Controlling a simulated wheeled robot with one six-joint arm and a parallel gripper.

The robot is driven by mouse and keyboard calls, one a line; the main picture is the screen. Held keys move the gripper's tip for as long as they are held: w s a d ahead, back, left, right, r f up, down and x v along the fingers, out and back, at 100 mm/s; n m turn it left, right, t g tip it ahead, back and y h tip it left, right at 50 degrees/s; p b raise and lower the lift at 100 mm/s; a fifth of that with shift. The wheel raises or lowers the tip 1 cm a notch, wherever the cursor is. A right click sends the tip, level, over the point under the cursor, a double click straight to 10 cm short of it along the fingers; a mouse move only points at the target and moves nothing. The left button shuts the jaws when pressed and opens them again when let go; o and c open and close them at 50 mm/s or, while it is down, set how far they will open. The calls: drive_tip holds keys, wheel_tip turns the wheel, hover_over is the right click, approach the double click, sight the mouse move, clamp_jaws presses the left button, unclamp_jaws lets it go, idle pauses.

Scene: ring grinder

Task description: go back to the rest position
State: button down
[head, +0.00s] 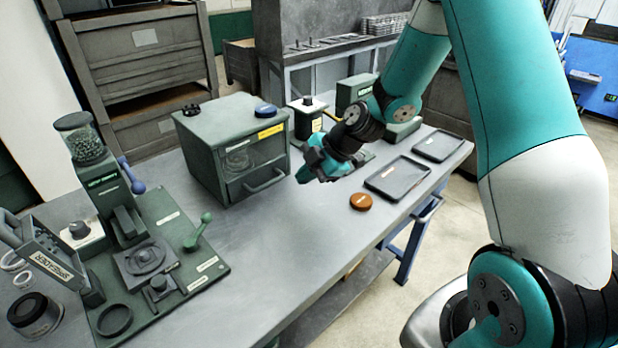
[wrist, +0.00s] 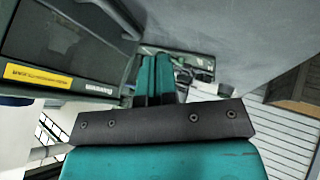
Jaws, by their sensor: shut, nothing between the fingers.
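My gripper (head: 304,176) is in the air above the grey workbench (head: 262,240), just right of the green cabinet-like machine (head: 222,165). It appears apart from the machine and holds nothing. In the wrist view my gripper (wrist: 154,80) shows its two teal fingers side by side and shut. The machine (wrist: 65,50) fills the upper left of that view, with its yellow label towards the left.
A grinder station (head: 145,255) with a bead-filled hopper stands at the left. A brown puck (head: 361,202) and two dark trays (head: 398,178) lie on the right of the bench. The bench's front middle is clear.

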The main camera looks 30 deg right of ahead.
drive_tip(key=s+a+r+m+g, duration=0.2)
drive_tip(key=s+a+r+m, duration=0.2)
drive_tip(key=s+a+r, duration=0.55)
drive_tip(key=s+a+r+m+g+h, duration=0.1)
drive_tip(key=s+r+m, duration=0.2)
drive_tip(key=s, duration=0.5)
drive_tip(key=s+a+r+m+g+h, duration=0.1)
drive_tip(key=s+a+r+m, duration=0.1)
drive_tip(key=s+m, duration=0.3)
drive_tip(key=s+r, duration=0.1)
drive_tip(key=s, duration=0.3)
drive_tip(key=shift+s+r+m+g, duration=0.25)
drive_tip(key=shift+r+m+g, duration=0.05)
